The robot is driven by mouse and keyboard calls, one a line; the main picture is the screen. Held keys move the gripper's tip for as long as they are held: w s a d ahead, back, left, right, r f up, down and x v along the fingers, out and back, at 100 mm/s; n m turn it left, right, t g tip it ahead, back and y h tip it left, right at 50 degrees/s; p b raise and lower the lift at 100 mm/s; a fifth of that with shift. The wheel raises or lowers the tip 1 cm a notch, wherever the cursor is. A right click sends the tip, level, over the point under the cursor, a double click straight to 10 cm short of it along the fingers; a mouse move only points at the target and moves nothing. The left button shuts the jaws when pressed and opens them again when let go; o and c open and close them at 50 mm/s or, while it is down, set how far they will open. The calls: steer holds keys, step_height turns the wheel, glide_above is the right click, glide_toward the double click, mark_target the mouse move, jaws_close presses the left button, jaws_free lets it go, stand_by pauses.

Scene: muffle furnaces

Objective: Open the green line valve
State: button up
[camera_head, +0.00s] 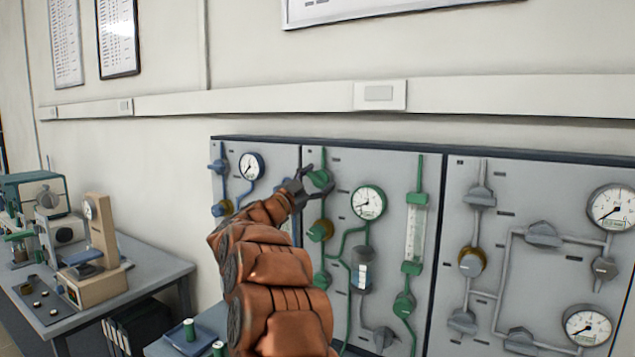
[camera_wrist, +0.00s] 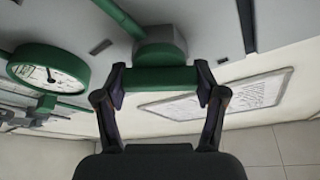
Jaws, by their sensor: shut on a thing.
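The green line valve (camera_head: 320,178) is at the top left of the middle panel, on a green pipe. In the wrist view its green bar handle (camera_wrist: 160,78) lies crosswise in front of its squat body (camera_wrist: 160,45). My gripper (camera_head: 313,185) reaches up to this valve from below left. In the wrist view my gripper (camera_wrist: 161,76) has one finger at each end of the handle and is shut on it. My orange arm hides part of the panels below.
A green-rimmed gauge (camera_head: 368,202) is close right of the valve; a blue-rimmed gauge (camera_head: 251,166) is on the left panel. A grey-piped panel (camera_head: 540,240) stands at right. A bench (camera_head: 150,262) with instruments is at left.

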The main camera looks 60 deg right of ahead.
steer(key=m+g+y, duration=0.1)
steer(key=m+g, duration=0.1)
steer(key=m, duration=0.2)
steer(key=shift+f+m, duration=0.1)
steer(key=shift+m, duration=0.3)
steer(key=m+y, duration=0.1)
steer(key=m, duration=0.2)
steer(key=shift+y, duration=0.3)
steer(key=m+y+p, duration=0.1)
steer(key=m+p, duration=0.1)
steer(key=m, duration=0.2)
steer(key=shift+y, duration=0.3)
steer(key=shift+s+m+p, duration=0.1)
steer(key=shift+m+p, duration=0.2)
steer(key=shift+m, duration=0.2)
steer(key=shift+f, duration=0.15)
steer(key=o, duration=1.2)
steer(key=shift+c, duration=0.2)
steer(key=v, duration=1.2)
